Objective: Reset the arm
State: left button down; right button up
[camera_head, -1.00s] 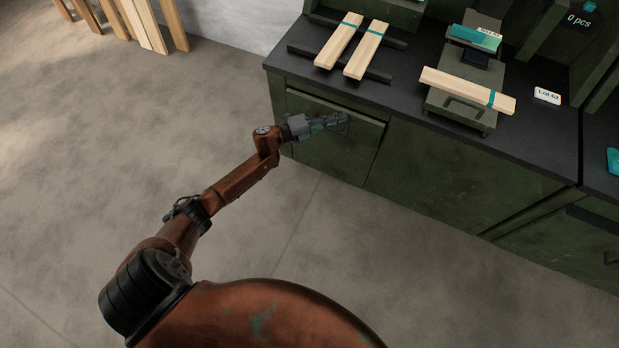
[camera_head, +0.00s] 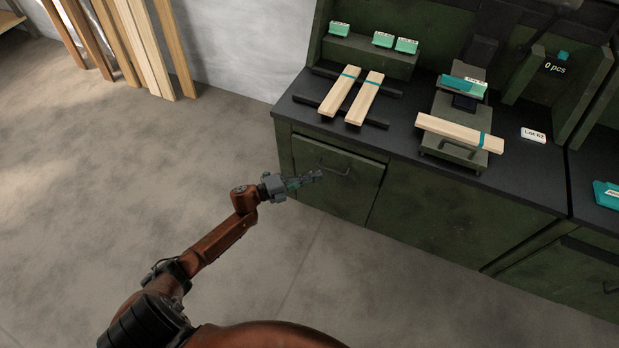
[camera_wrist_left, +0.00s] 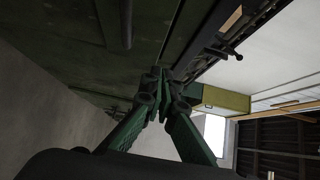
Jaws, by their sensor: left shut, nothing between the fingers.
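My left gripper (camera_head: 308,180) is shut and empty in the head view. It hangs in front of the green cabinet, below the black bench top and near the drawer handle. In the left wrist view its two green fingers (camera_wrist_left: 160,95) meet at their tips with nothing between them. My left arm reaches in from the lower left of the head view. My right gripper does not show.
Two banded wooden slats (camera_head: 354,95) lie across black rails on the bench top (camera_head: 400,120). Another slat (camera_head: 460,133) lies on a green scale-like device (camera_head: 455,157). Long planks (camera_head: 140,50) lean on the wall. The floor at left is clear.

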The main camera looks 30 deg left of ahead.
pick_arm(q)
jog(key=shift+s+a, duration=0.35)
jog(key=shift+s, duration=0.2)
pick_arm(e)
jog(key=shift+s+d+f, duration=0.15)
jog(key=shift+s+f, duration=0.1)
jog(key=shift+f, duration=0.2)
pick_arm(q)
jog(key=shift+f, duration=0.1)
